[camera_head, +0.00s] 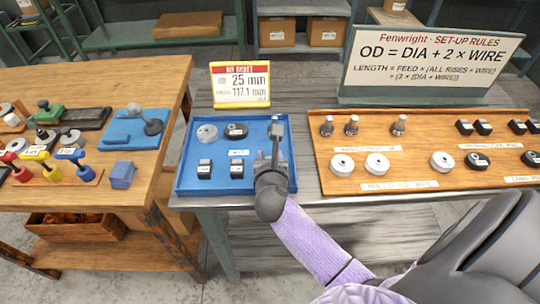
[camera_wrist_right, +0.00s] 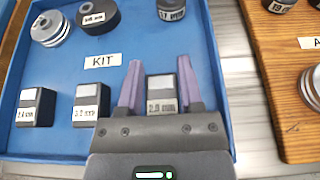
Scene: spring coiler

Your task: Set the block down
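A small dark block with a grey top and a white label (camera_wrist_right: 162,95), apparently 2.0 mm, stands upright in the blue kit tray (camera_head: 187,150). My right gripper (camera_wrist_right: 160,78) is over the tray's right part, its two purple fingers on either side of this block. Narrow gaps show between fingers and block, so the gripper looks slightly open around it. In the head view my right gripper (camera_head: 272,150) hides the block. Two similar labelled blocks, one (camera_wrist_right: 38,107) and another (camera_wrist_right: 91,103), stand to its left in the same row. My left gripper is not in view.
The tray also holds a silver disc stack (camera_head: 207,133), a black ring (camera_head: 236,131) and a KIT label (camera_wrist_right: 101,45). A wooden board (camera_head: 420,150) with pins, discs and blocks lies to the right. A yellow-edged ticket (camera_head: 240,85) stands behind the tray.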

